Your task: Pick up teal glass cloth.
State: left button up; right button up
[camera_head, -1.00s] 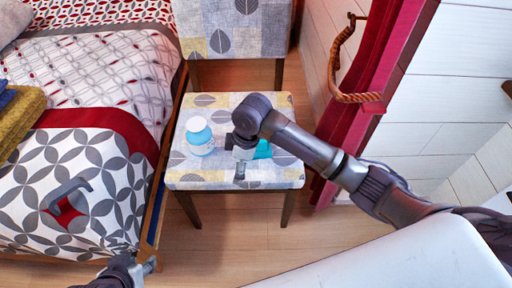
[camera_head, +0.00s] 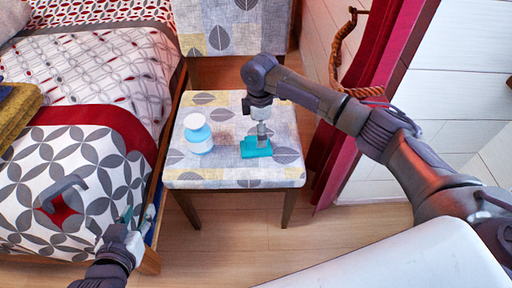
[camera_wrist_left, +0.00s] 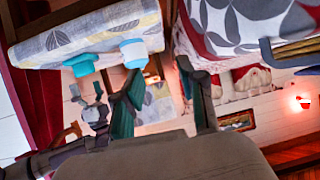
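The teal glass cloth (camera_head: 251,150) lies as a small folded block on the patterned chair seat (camera_head: 220,172). In the left wrist view the cloth (camera_wrist_left: 81,66) shows near the seat's edge. My right gripper (camera_head: 262,133) points down right at the cloth, its fingers seen edge-on in front of it. I cannot tell if they are open or shut, or if they touch it. My left gripper (camera_head: 139,216) is low beside the bed, away from the cloth. In the left wrist view its two fingers (camera_wrist_left: 165,95) are spread with nothing between them.
A blue bottle with a white cap (camera_head: 198,136) stands on the seat left of the cloth. The bed (camera_head: 95,160) is at the left, with a grey hooked object (camera_head: 64,198) on it. A red curtain (camera_head: 335,165) hangs at the right. The floor before the chair is clear.

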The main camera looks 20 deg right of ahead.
aim_at(256, 144)
jog(key=shift+f, duration=0.7)
jog(key=f+b, duration=0.1)
jog(key=f, duration=0.1)
jog(key=f+b, duration=0.1)
jog(key=f, duration=0.1)
jog(key=shift+d+f+b, duration=0.2)
jog(key=shift+f+b, duration=0.1)
jog(key=shift+f, duration=0.2)
jog(key=c, duration=1.2)
pick_arm(q)
jog(key=w+d+r+t+h, duration=0.1)
jog(key=r+t, duration=0.2)
jog(key=r, duration=0.2)
jog(key=w+d+r+t+h, duration=0.1)
jog(key=w+r+t, duration=0.1)
jog(key=r+t, duration=0.2)
notch_tip(256, 144, up, 2)
jog(key=shift+d+r+t+h, duration=0.25)
jog(key=shift+t+h, duration=0.05)
